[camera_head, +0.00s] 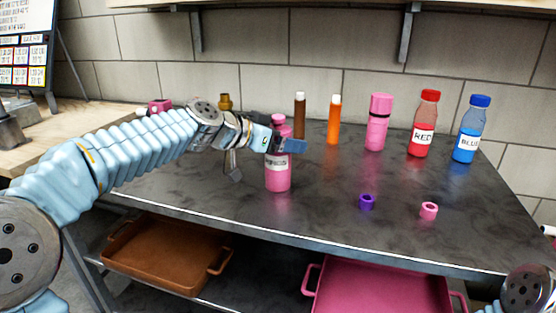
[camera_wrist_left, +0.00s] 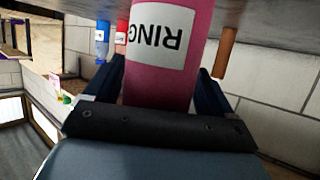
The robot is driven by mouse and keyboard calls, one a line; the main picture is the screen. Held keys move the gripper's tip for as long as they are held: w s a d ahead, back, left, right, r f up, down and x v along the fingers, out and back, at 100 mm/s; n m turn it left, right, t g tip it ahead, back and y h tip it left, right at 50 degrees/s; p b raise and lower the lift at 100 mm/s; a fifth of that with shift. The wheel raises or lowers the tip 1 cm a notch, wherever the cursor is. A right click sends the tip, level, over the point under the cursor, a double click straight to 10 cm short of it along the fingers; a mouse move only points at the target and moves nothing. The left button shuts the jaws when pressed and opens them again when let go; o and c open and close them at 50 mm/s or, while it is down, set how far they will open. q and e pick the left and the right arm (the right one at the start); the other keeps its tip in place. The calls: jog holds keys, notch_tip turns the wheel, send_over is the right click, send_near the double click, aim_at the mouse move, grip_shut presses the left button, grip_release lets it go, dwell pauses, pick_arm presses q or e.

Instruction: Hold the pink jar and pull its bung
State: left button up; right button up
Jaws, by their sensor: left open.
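The pink jar (camera_head: 277,180) with a white label stands upright on the dark table, its pink bung (camera_head: 279,119) on top. My left gripper (camera_head: 282,146) is at the jar's upper part, with one blue finger showing across it. In the left wrist view the jar (camera_wrist_left: 160,85), its label reading "RING", appears upside down between the two dark fingers of the left gripper (camera_wrist_left: 160,92). The fingers are open, one on each side; I cannot tell whether either touches it. The bung is hidden in that view. My right gripper is out of view.
Behind stand a brown tube (camera_head: 300,118), an orange tube (camera_head: 334,122), a pink bottle (camera_head: 377,125), a red bottle (camera_head: 423,125) and a blue bottle (camera_head: 468,130). A purple ring (camera_head: 367,202) and pink ring (camera_head: 428,211) lie at the front right. Trays sit below.

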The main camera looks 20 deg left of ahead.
pick_arm(q)
jog(key=shift+c, duration=0.4)
jog(key=c, duration=1.2)
notch_tip(320, 180, up, 10)
jog(key=shift+p, duration=1.05)
